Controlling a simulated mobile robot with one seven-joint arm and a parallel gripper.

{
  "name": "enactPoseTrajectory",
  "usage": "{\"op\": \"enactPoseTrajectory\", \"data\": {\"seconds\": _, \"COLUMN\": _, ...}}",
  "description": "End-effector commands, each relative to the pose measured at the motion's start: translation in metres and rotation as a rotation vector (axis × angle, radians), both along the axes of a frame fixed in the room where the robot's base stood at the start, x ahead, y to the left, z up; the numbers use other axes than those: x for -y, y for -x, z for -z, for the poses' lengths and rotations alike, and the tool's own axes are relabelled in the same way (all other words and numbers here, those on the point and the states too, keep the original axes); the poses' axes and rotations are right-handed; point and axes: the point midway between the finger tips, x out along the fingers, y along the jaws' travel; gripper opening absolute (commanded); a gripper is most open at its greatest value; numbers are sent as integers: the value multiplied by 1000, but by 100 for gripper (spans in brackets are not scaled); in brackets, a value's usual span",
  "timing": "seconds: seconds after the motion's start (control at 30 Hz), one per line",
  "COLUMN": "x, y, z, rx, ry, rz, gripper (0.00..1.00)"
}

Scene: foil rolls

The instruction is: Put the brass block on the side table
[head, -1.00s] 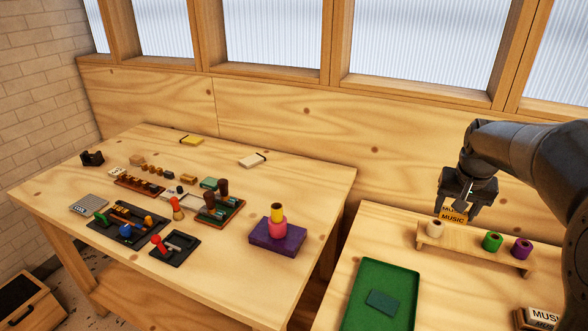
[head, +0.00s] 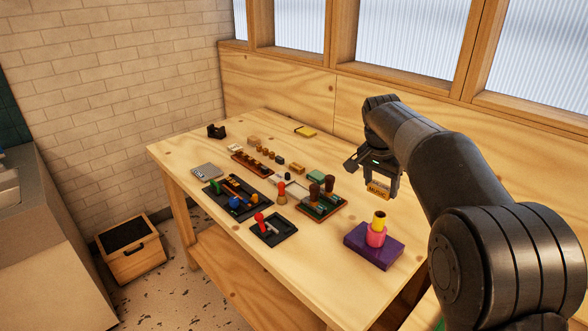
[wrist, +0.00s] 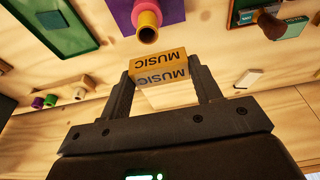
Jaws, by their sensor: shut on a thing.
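My gripper (head: 377,186) is shut on a brass-coloured block (head: 377,190) with dark MUSIC lettering. It holds the block above the back right part of the wooden table (head: 310,275). In the wrist view, my gripper (wrist: 160,82) has the block (wrist: 158,63) between its two fingertips, with the MUSIC lettering upside down. No other thing touches the block in the wrist view. This table is the only one mostly in view; the frames do not label it as the side table.
A purple block (head: 362,252) with pink and yellow rolls stands at the table's right. Brown-handled stamps (head: 323,207), a black tray (head: 232,199) and a small black tray (head: 266,235) fill the middle. Bare wood lies along the front edge. A wooden box (head: 130,262) is on the floor.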

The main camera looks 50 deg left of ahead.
Motion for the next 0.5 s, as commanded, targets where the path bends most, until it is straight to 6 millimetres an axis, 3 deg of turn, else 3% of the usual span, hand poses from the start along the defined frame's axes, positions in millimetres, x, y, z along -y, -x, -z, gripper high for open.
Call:
{"op": "enactPoseTrajectory", "data": {"seconds": 0.03, "x": -25, "y": 16, "z": 1, "rx": 5, "ry": 0, "rz": -7, "gripper": 18}}
{"op": "enactPoseTrajectory", "data": {"seconds": 0.2, "x": -76, "y": 54, "z": 4, "rx": 15, "ry": -2, "rz": -1, "gripper": 18}}
{"op": "enactPoseTrajectory", "data": {"seconds": 0.4, "x": -108, "y": 83, "z": 6, "rx": 24, "ry": -4, "rz": 4, "gripper": 18}}
{"op": "enactPoseTrajectory", "data": {"seconds": 0.5, "x": -113, "y": 88, "z": 15, "rx": 24, "ry": -2, "rz": 9, "gripper": 18}}
